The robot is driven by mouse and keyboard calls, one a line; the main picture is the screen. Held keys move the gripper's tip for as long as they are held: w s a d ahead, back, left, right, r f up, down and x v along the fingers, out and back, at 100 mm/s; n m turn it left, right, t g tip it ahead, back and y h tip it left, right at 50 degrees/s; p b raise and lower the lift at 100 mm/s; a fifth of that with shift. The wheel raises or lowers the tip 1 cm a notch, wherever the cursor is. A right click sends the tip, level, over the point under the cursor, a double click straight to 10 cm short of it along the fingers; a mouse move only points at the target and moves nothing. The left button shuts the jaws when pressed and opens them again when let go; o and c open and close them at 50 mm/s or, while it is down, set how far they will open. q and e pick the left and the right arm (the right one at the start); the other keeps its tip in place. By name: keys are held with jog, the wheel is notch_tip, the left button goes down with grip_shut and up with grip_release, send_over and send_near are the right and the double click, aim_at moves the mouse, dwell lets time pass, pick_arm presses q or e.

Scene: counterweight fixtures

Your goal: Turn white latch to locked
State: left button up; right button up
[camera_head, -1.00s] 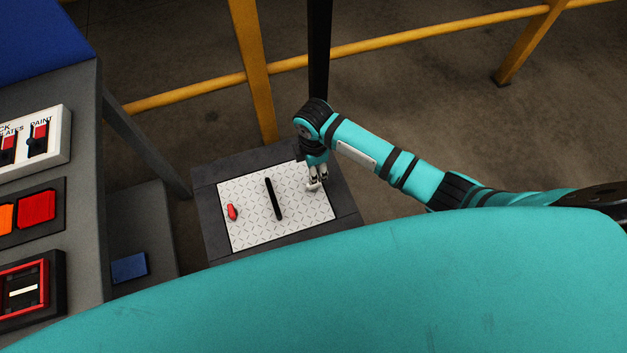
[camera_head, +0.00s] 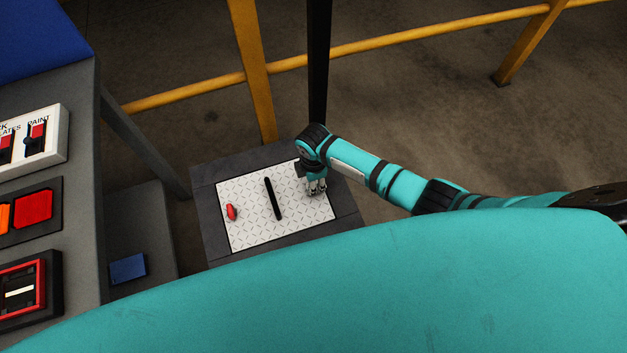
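A white diamond-patterned plate (camera_head: 251,232) lies on top of a dark box. My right gripper (camera_head: 317,191) points down over the right part of this plate. Its fingertips are low, at or close to the plate's surface. The white latch cannot be made out now; the gripper covers the spot where a small white piece showed before. Whether the fingers are around it or shut on it is too small to tell. A red latch (camera_head: 231,212) sits on the left part of the plate. My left gripper is not in view.
A black bar handle (camera_head: 273,199) stands between the red latch and my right gripper. Yellow rails (camera_head: 254,75) and a black post (camera_head: 318,60) rise behind the box. A grey console (camera_head: 75,215) with switches and buttons stands at left.

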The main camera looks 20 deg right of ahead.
grip_shut()
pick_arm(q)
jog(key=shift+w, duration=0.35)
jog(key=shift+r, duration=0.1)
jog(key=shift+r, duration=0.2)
pick_arm(e)
jog(key=shift+m, duration=0.3)
jog(key=shift+a+r+m+p, duration=0.1)
jog(key=shift+r+m+p, duration=0.05)
jog(key=shift+m+p, duration=1)
jog(key=m+p, duration=0.2)
jog(key=m, duration=0.2)
jog(key=shift+m, duration=0.35)
jog(key=m+p, duration=0.2)
jog(key=m, duration=0.3)
jog(key=shift+m, duration=0.3)
pick_arm(q)
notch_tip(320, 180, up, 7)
jog(key=p, duration=0.1)
pick_arm(e)
jog(key=m, duration=0.4)
jog(key=shift+m, duration=0.3)
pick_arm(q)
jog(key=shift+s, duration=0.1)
